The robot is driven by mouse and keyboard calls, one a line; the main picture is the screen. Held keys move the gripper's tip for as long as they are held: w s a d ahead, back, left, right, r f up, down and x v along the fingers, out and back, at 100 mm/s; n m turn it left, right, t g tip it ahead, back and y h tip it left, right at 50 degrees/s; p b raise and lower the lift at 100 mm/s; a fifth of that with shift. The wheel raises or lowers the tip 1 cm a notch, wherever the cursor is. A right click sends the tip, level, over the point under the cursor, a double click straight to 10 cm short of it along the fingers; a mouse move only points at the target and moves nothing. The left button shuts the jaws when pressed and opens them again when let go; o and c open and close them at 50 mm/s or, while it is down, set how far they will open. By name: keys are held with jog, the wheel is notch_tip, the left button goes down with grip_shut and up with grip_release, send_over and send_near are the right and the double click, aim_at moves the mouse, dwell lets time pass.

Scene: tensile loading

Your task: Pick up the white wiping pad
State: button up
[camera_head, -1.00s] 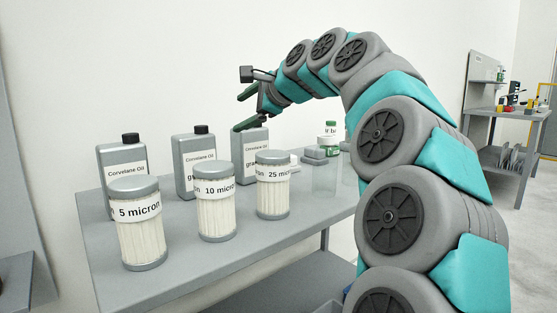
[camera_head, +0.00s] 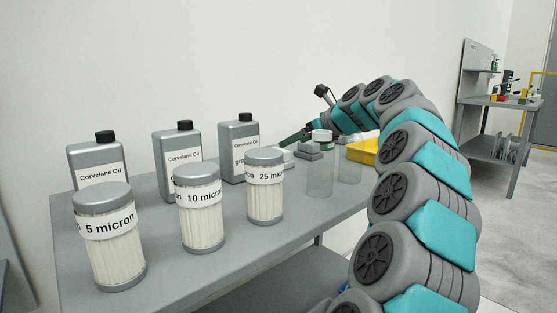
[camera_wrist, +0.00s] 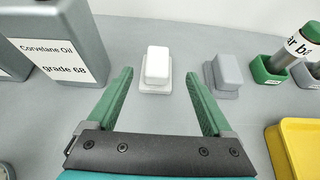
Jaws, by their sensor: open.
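The white wiping pad (camera_wrist: 156,66) shows in the wrist view on the grey bench top, ahead of and between my fingers. It looks like a white block with a wider base. In the head view a light piece of it (camera_head: 287,156) shows behind the filters, partly hidden. My gripper (camera_wrist: 162,105) is open and empty, its two green fingers spread to either side and short of the pad. In the head view one green finger (camera_head: 296,137) points left, low over the bench.
A grey block (camera_wrist: 224,75) stands right of the pad, and an oil bottle (camera_wrist: 58,50) stands left. Green and grey holders (camera_wrist: 268,72) and a yellow tray (camera_wrist: 299,150) lie further right. Several labelled filters (camera_head: 202,210) and glass beakers (camera_head: 320,175) stand nearer the bench's front.

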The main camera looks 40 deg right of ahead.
jog(key=x, duration=0.6)
jog(key=shift+w+a+f, duration=0.2)
jog(key=shift+a+f, duration=0.05)
jog(key=shift+f, duration=0.05)
jog(key=shift+c, duration=0.2)
grip_shut()
